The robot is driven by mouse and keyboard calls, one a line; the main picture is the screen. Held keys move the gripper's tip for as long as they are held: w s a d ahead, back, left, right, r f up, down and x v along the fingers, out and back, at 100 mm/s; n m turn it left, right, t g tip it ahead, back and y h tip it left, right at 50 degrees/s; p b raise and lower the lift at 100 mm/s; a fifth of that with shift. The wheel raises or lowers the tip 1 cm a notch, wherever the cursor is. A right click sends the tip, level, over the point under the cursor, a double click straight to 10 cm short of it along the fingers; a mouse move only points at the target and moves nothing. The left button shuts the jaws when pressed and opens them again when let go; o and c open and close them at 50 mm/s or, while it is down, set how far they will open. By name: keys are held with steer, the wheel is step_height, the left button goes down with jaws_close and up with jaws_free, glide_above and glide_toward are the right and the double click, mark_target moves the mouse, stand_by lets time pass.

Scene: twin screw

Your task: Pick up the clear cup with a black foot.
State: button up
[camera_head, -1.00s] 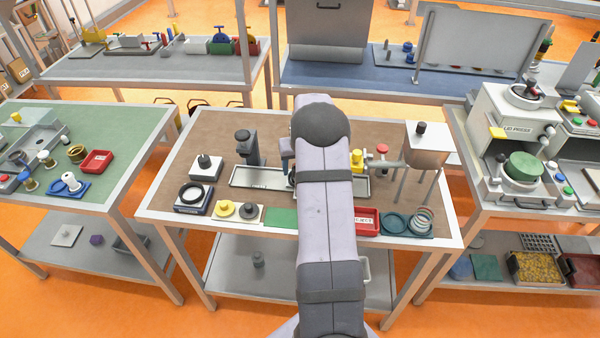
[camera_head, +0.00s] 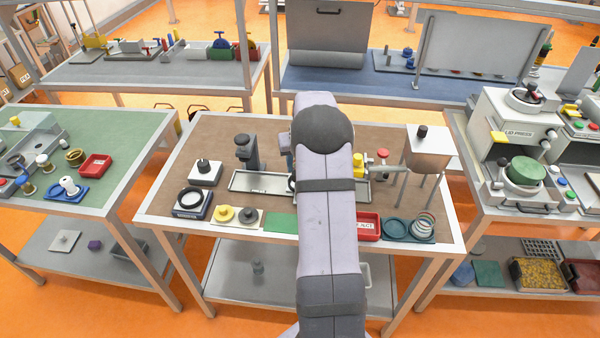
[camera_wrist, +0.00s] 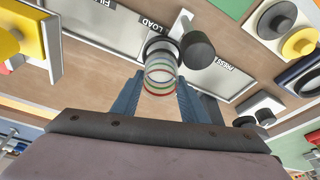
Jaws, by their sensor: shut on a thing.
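In the wrist view, my gripper (camera_wrist: 157,100) shows as two blue fingers, one on each side of a clear cup (camera_wrist: 160,78). The fingers are shut on the cup. The cup is see-through with thin green and red bands, and a dark ring, seemingly its black foot (camera_wrist: 159,47), shows at its far end. Whether the foot touches the surface below cannot be told. In the head view, my own arm hides the gripper and the cup.
A dark round knob (camera_wrist: 197,50) is close beside the cup. A pale tray marked LOAD and PRESS (camera_wrist: 222,75) lies below. In the head view, a red bin (camera_head: 368,227), a coil (camera_head: 424,227) and a hopper (camera_head: 428,150) stand to the right.

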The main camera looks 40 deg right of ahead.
steer(key=w+a+r+n, duration=0.1)
steer(key=a+r, duration=0.1)
steer(key=r, duration=0.4)
steer(key=w+a+r, duration=0.2)
steer(key=r, duration=0.4)
steer(key=s+a+f+m+p, duration=0.1)
steer(key=s+a+f+p, duration=0.1)
steer(key=s+a+f, duration=0.8)
steer(key=shift+f+p, duration=0.2)
steer(key=shift+p, duration=0.1)
steer(key=shift+f, duration=0.15)
steer(key=shift+f+b, duration=2)
steer(key=shift+f, duration=0.25)
